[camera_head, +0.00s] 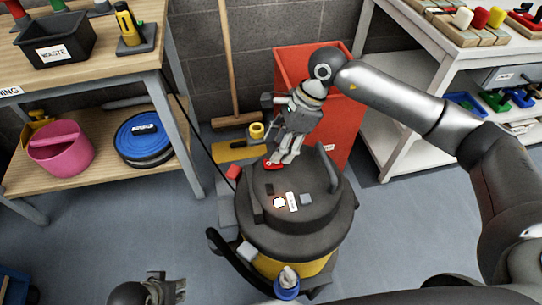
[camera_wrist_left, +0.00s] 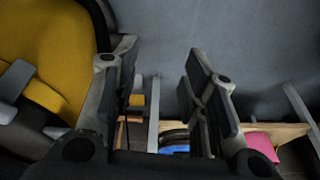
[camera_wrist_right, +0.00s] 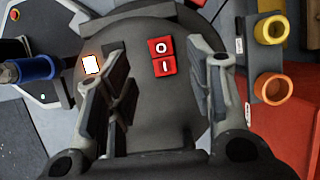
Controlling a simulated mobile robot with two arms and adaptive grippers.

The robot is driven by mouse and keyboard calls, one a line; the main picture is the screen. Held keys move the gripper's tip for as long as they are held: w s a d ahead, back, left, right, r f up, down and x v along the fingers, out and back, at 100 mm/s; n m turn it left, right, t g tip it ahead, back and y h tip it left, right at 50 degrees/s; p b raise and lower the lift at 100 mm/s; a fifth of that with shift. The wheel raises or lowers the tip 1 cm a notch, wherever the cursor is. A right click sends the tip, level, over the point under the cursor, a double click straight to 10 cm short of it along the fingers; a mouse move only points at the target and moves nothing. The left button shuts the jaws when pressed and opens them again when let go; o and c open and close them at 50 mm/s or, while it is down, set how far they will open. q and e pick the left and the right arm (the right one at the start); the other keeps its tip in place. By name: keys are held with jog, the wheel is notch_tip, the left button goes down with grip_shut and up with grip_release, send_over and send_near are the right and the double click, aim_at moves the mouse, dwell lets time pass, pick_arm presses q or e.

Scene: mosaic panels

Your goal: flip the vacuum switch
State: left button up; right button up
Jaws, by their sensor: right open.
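The vacuum (camera_head: 335,215) has a dark lid over a yellow body and stands on the floor in the head view. Its red switch (camera_head: 272,165) is at the far edge of the lid. In the right wrist view the switch (camera_wrist_right: 162,56) shows two red halves marked O and I; I cannot tell which is pressed. My right gripper (camera_head: 283,159) is open and empty, pointing down close over the switch. Its fingers stand either side of the switch in the right wrist view. My left gripper (camera_head: 170,289) is open and empty, low beside the vacuum; the left wrist view shows its spread fingers (camera_wrist_left: 158,75).
A red bin (camera_head: 300,65) stands behind my right gripper. A wooden workbench (camera_head: 95,80) is at left and a white shelf unit (camera_head: 405,50) at right. A black hose (camera_head: 225,255) curves along the vacuum's left side. Grey floor is open at lower left.

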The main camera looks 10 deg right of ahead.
aim_at(268, 163)
pick_arm(q)
jog(key=shift+w+v, duration=0.1)
jog(key=shift+v, duration=0.5)
jog(key=shift+w+v, duration=0.15)
jog(key=shift+v, duration=0.45)
pick_arm(e)
jog(key=x, duration=0.5)
jog(key=shift+a+f, duration=0.15)
jog(key=shift+f, duration=0.15)
pick_arm(q)
jog(key=shift+a, duration=0.1)
